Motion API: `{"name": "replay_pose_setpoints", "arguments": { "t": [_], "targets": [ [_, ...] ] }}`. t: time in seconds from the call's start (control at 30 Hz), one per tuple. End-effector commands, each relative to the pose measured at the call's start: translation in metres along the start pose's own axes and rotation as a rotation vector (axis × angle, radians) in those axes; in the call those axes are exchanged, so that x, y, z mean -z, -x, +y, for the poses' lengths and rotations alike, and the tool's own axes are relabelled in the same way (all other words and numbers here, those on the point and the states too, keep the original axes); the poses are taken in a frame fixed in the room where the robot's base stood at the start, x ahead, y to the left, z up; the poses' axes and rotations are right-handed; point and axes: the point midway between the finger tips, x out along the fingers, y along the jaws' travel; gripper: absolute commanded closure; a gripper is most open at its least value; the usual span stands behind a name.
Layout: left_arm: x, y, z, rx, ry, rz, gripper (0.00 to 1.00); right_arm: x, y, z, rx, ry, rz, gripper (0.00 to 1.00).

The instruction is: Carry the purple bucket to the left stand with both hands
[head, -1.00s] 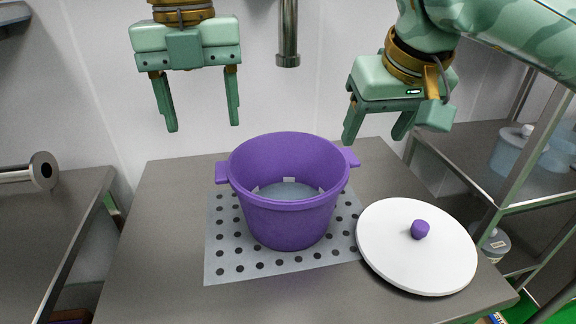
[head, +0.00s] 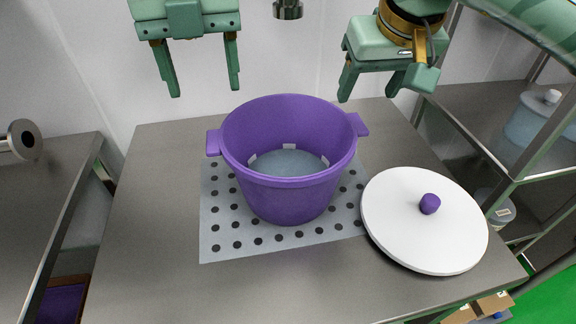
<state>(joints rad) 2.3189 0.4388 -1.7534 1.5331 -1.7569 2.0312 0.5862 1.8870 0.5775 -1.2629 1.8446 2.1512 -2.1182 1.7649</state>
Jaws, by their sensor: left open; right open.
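The purple bucket (head: 290,196) stands upright and open on a grey dotted mat (head: 222,246) on the steel table. It has a handle on its left side and one on its right. Its inside bottom looks greyish. My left gripper (head: 205,92) is open and empty, above and behind the bucket's left side. My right gripper (head: 367,96) is open and empty, above and behind the right handle. Neither gripper touches the bucket. I cannot tell which surface is the left stand; a steel table (head: 45,190) stands at the left.
A white lid (head: 400,228) with a purple knob lies right of the bucket, close to the mat. A metal spout (head: 288,9) hangs behind the bucket. A steel rack (head: 480,125) with a container stands at the right. The table's left part is clear.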

Motion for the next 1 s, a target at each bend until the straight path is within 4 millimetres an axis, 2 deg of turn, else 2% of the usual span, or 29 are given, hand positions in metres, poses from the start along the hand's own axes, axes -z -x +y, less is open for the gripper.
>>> {"name": "replay_pose_setpoints", "arguments": {
  "t": [0.2,0.5,0.7,1.0],
  "targets": [
    [0.001,-0.045,0.000,0.000,-0.001,0.004,0.39,-0.002,-0.046,0.000,0.002,-0.002,-0.007,0.39],
    [0.001,-0.100,0.000,-0.001,-0.001,0.005,0.39,-0.001,-0.100,0.000,0.001,-0.001,-0.005,0.39],
    [0.001,-0.120,0.000,0.000,-0.001,0.002,0.39,0.000,-0.120,0.000,0.001,-0.002,-0.001,0.39],
    [0.001,-0.126,0.000,0.001,0.000,0.001,0.39,0.000,-0.126,0.001,-0.001,-0.001,0.000,0.39]
  ]
}}
